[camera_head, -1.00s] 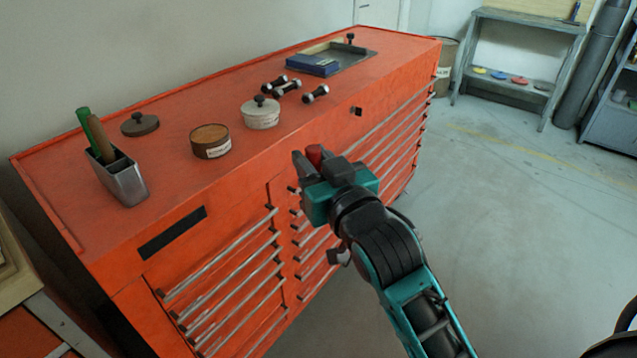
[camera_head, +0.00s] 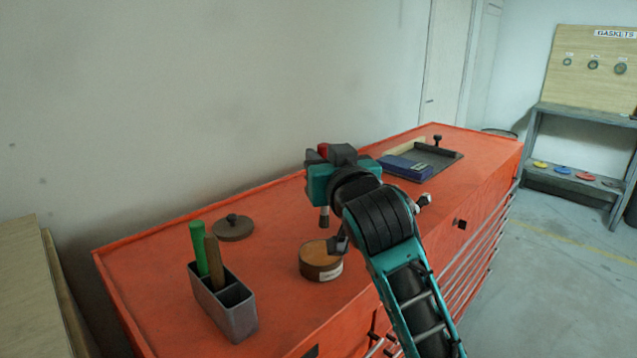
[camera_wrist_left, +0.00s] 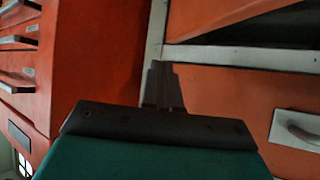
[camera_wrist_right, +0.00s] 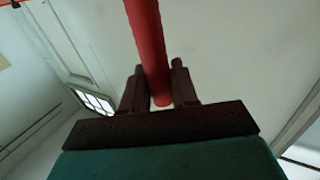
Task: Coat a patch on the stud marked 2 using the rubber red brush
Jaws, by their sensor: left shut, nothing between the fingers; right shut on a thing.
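My right gripper (camera_head: 312,160) is shut on the red brush (camera_head: 323,149), held above the orange cabinet top. In the right wrist view the brush's red handle (camera_wrist_right: 148,45) stands between the fingers (camera_wrist_right: 160,90). In the head view the brush's lower end points down just above and behind an open tin of brown contents (camera_head: 320,262); I cannot tell whether they touch. A stud (camera_head: 424,201) shows partly past my right arm; the other studs and any number marks are hidden. My left gripper (camera_wrist_left: 163,88) is shut and empty, facing drawer fronts.
A metal holder (camera_head: 222,305) with a green-handled (camera_head: 199,248) and a brown-handled tool (camera_head: 214,262) stands front left. A dark knobbed lid (camera_head: 233,228) lies behind it. A blue box (camera_head: 405,168) and dark tray (camera_head: 445,160) sit at the far end.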

